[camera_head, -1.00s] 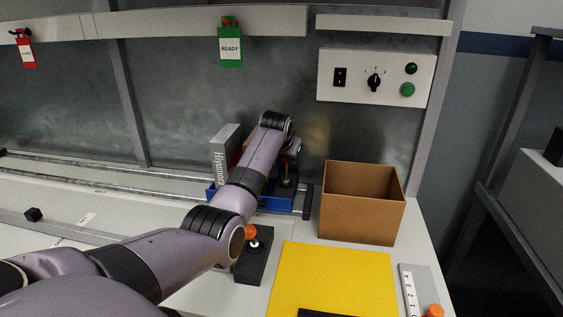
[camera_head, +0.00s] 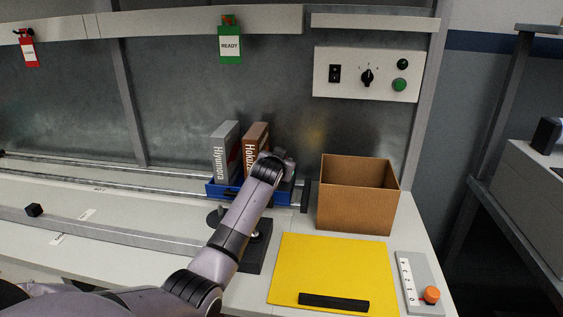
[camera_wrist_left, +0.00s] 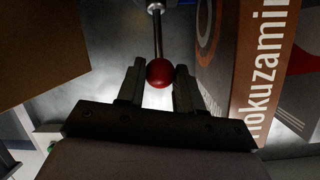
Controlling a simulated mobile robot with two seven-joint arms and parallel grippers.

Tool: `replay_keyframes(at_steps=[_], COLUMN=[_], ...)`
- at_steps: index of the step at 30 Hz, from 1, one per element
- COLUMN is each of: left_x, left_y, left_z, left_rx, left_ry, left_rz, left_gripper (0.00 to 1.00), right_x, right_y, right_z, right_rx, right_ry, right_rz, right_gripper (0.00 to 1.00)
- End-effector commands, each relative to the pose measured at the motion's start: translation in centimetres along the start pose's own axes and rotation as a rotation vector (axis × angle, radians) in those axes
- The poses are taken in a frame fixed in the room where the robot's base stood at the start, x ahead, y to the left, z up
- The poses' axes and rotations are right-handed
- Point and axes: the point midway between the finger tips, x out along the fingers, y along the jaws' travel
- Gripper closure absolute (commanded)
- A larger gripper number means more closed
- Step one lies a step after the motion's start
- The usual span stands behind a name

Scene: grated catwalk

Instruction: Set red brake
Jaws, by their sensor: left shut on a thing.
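A red ball knob on a metal lever (camera_wrist_left: 157,30) shows in the left wrist view. My left gripper (camera_wrist_left: 159,74) has one finger on each side of the red knob (camera_wrist_left: 159,73) and is shut on it. In the head view my left gripper (camera_head: 283,162) is at the right end of a blue tray (camera_head: 222,192), beside two upright boxes. There the red knob and most of the lever are hidden by the gripper and arm. My right gripper is not in view.
A grey box (camera_head: 223,150) and a brown box (camera_head: 255,143) stand in the tray. An open cardboard box (camera_head: 355,205) stands to the right. A black base (camera_head: 258,257) is partly behind my arm. A yellow mat (camera_head: 330,265) and an orange-knobbed slider (camera_head: 431,295) lie in front.

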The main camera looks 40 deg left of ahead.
Motion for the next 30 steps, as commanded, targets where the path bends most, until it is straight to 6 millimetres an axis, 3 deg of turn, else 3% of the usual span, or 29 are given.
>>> replay_keyframes(at_steps=[16,17,18,19,30], left_x=[-0.17,-0.17,-0.17,-0.17,-0.29], left_y=[0.04,0.04,0.03,0.04,-0.11], left_z=[0.0,0.0,0.0,0.01,-0.4], left_rx=[-0.002,-0.002,-0.002,-0.002,-0.001], left_ry=[0.028,0.028,0.027,0.027,0.027], left_rz=[-0.007,-0.007,-0.007,-0.007,-0.008], left_gripper=[0.95,0.58,0.45,0.4,0.4], right_x=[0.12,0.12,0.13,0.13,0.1], right_y=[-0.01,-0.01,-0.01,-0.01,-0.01], right_z=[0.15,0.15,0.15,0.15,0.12], right_rx=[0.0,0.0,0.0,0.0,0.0], right_ry=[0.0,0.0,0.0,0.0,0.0], right_rz=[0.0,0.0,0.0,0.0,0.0], right_gripper=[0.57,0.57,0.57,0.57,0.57])
